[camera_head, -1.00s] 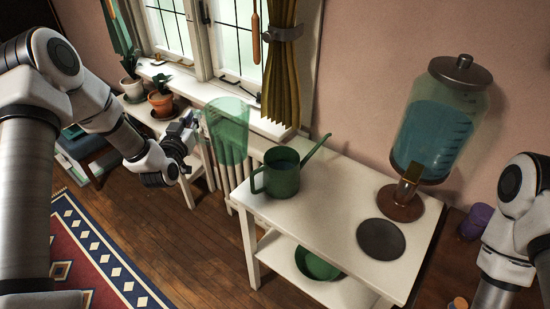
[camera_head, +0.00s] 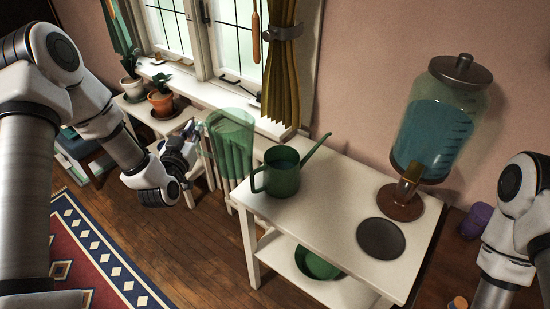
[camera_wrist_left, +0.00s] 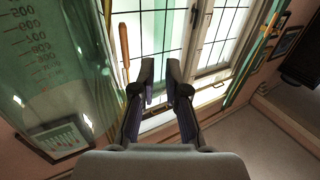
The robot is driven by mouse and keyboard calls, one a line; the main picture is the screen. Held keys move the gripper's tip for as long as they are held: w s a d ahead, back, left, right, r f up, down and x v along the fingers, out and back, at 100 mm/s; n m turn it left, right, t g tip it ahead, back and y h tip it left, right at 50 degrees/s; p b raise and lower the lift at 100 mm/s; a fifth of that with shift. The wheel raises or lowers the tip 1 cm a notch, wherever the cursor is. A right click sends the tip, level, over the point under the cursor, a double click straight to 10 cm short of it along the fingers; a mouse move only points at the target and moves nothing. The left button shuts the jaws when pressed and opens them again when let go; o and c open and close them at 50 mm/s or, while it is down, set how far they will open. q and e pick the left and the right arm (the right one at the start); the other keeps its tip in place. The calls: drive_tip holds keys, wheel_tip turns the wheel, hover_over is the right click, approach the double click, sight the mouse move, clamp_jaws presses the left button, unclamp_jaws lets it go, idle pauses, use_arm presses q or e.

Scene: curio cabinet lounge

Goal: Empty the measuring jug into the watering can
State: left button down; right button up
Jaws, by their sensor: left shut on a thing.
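The measuring jug (camera_head: 230,132) is clear green and hangs in the air left of the watering can, apart from it. In the left wrist view its wall with red graduations (camera_wrist_left: 42,52) fills the left side. My left gripper (camera_head: 187,150) is beside the jug's left side, shut on it; its fingers (camera_wrist_left: 160,80) show in the wrist view. The actual grip contact is hard to see, and I cannot tell the liquid level. The dark green watering can (camera_head: 282,182) stands upright on the white table, spout to the right. My right arm shows at the right edge, its gripper out of frame.
On the white table (camera_head: 335,208) lies a dark round disc (camera_head: 381,239). A glass dispenser (camera_head: 437,125) with blue liquid stands behind it. A green bowl (camera_head: 317,265) is on the lower shelf. Potted plants (camera_head: 161,103) stand left, by the window.

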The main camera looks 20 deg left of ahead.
use_arm(q)
drive_tip(key=s+d+b, duration=0.1)
drive_tip(key=s+d, duration=0.2)
drive_tip(key=s, duration=0.2)
drive_tip(key=shift+s+d, duration=0.25)
idle(0.5)
idle(0.4)
